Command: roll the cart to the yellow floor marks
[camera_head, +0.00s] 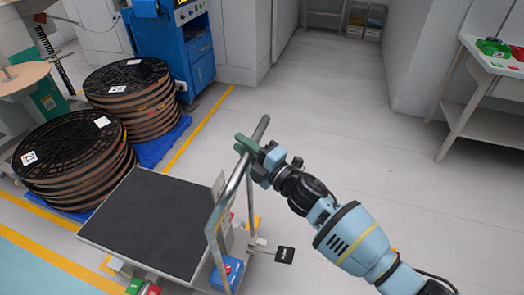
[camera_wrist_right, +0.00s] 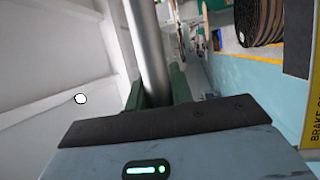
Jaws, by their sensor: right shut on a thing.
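The cart has a dark flat deck (camera_head: 155,222) with a pale rim and stands at the lower left of the head view. Its grey tubular handle (camera_head: 227,197) rises at the deck's right end. My right gripper (camera_head: 250,147) is shut on the upper part of this handle. In the right wrist view the handle tube (camera_wrist_right: 148,45) runs between the green fingers (camera_wrist_right: 157,90). My left gripper is out of view.
Black-topped reels (camera_head: 75,165) stand on blue pallets (camera_head: 165,143) just left of the cart. A blue machine (camera_head: 180,45) stands behind them. A white table (camera_head: 485,62) is at the right. Open pale floor (camera_head: 335,105) lies beyond the handle.

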